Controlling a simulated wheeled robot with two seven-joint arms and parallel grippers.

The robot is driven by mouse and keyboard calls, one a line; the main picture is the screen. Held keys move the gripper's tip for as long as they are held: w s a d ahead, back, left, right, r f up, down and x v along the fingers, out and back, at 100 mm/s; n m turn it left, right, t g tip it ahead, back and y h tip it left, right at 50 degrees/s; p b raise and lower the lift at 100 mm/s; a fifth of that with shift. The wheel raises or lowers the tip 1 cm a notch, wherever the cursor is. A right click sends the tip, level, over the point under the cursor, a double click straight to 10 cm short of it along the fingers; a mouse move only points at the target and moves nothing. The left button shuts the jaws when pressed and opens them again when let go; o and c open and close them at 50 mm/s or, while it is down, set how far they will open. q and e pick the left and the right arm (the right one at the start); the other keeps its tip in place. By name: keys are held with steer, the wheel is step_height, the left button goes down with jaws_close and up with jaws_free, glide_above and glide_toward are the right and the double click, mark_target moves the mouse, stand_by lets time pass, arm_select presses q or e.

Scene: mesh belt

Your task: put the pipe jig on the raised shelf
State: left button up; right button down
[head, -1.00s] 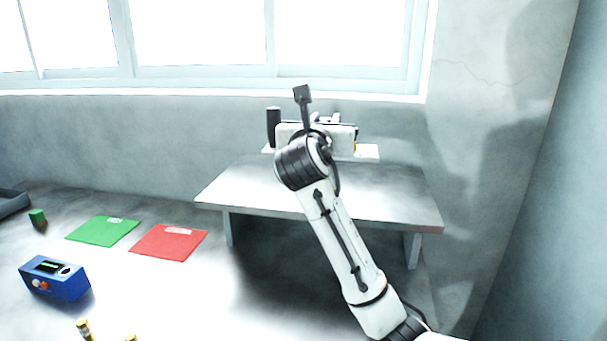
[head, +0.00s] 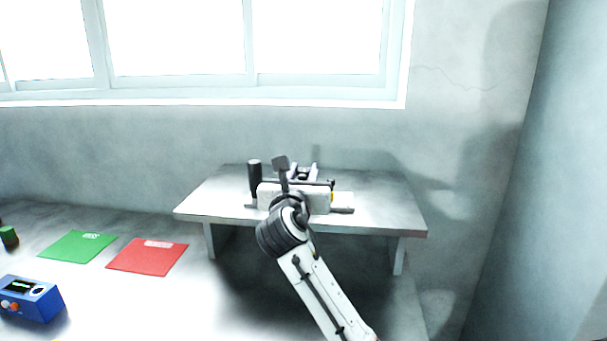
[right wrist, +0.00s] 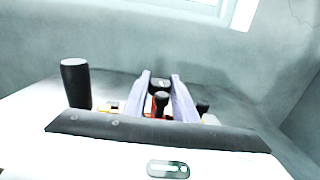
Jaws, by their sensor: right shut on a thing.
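The raised shelf (head: 385,205) is a grey slab on legs in the middle of the head view. My right gripper (head: 304,172) is over the shelf, and my wrist hides much of what it holds. It is shut on the pipe jig (head: 343,198), whose pale plate shows at the right of my wrist. In the right wrist view the two fingers (right wrist: 161,82) point away with dark, red and yellow parts of the jig (right wrist: 161,103) between and beside them. I cannot tell whether the jig touches the shelf. My left gripper is not in view.
A black upright cylinder (head: 254,178) stands left of my wrist. On the table to the left lie a green mat (head: 78,247), a red mat (head: 147,257), a blue box (head: 31,299) and a small green block (head: 9,237). A wall and window stand behind the shelf.

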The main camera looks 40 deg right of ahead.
mark_target(300, 178)
steer(key=c, duration=1.4)
jaws_free()
steer(key=shift+c, duration=0.2)
steer(key=shift+s+a+r, duration=0.1)
steer(key=shift+a, duration=0.1)
steer(key=p+v, duration=0.2)
steer(key=v, duration=0.1)
steer(key=p+v, duration=0.1)
steer(key=v, duration=0.2)
steer(key=shift+r+p, duration=0.2)
steer(key=shift+p, duration=0.2)
steer(key=v, duration=0.5)
steer(key=shift+s+a+f, duration=0.2)
steer(key=shift+a, duration=0.1)
